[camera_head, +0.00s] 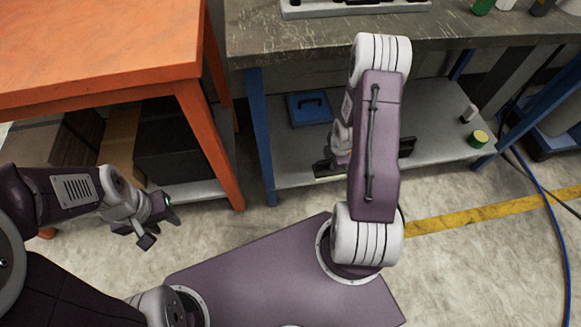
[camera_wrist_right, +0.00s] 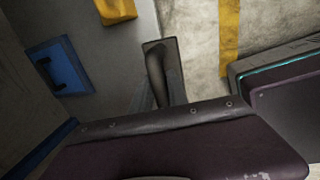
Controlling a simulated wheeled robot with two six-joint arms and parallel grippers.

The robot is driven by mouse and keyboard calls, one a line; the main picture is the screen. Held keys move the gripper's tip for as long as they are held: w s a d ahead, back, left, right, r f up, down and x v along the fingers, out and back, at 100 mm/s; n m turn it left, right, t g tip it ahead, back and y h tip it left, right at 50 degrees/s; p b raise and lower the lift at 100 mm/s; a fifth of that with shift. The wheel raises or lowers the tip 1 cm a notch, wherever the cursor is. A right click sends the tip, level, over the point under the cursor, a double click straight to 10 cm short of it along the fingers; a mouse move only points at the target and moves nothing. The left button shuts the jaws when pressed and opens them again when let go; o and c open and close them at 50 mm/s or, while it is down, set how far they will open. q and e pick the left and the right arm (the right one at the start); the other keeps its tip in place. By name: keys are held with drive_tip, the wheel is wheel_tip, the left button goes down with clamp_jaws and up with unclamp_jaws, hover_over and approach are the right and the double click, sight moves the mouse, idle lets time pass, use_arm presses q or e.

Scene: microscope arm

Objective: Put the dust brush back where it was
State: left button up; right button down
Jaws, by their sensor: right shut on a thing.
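My right gripper (camera_head: 338,158) hangs beside the lower shelf of the grey workbench, mostly hidden behind my own right arm. It is shut on a dark, slim thing that seems to be the dust brush; a rounded black part of it (camera_wrist_right: 157,76) shows in the right wrist view. Its bristles cannot be made out. My left gripper (camera_head: 158,222) is open and empty, low over the floor in front of the orange table.
A yellow stripe (camera_head: 470,212) and blue cable (camera_head: 562,240) cross the floor.

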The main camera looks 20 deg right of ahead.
drive_tip(key=shift+d+r, duration=0.25)
drive_tip(key=shift+d, duration=0.15)
drive_tip(key=w+a+f+b, duration=0.1)
drive_tip(key=w+a+f, duration=0.1)
drive_tip(key=w+f, duration=0.1)
drive_tip(key=w+a+f+b, duration=0.1)
drive_tip(key=w+f, duration=0.2)
drive_tip(key=f, duration=0.1)
drive_tip(key=w+a+f+b, duration=0.1)
drive_tip(key=w+a+f, duration=0.1)
drive_tip(key=w+f, duration=0.2)
drive_tip(key=shift+w+a+f, duration=0.1)
drive_tip(key=shift+a+f, duration=0.15)
drive_tip(key=shift+a, duration=0.05)
drive_tip(key=shift+r, duration=0.25)
drive_tip(key=shift+f, duration=0.25)
drive_tip(key=c, duration=1.3)
unclamp_jaws()
drive_tip(key=shift+r, duration=0.1)
drive_tip(key=shift+r, duration=0.1)
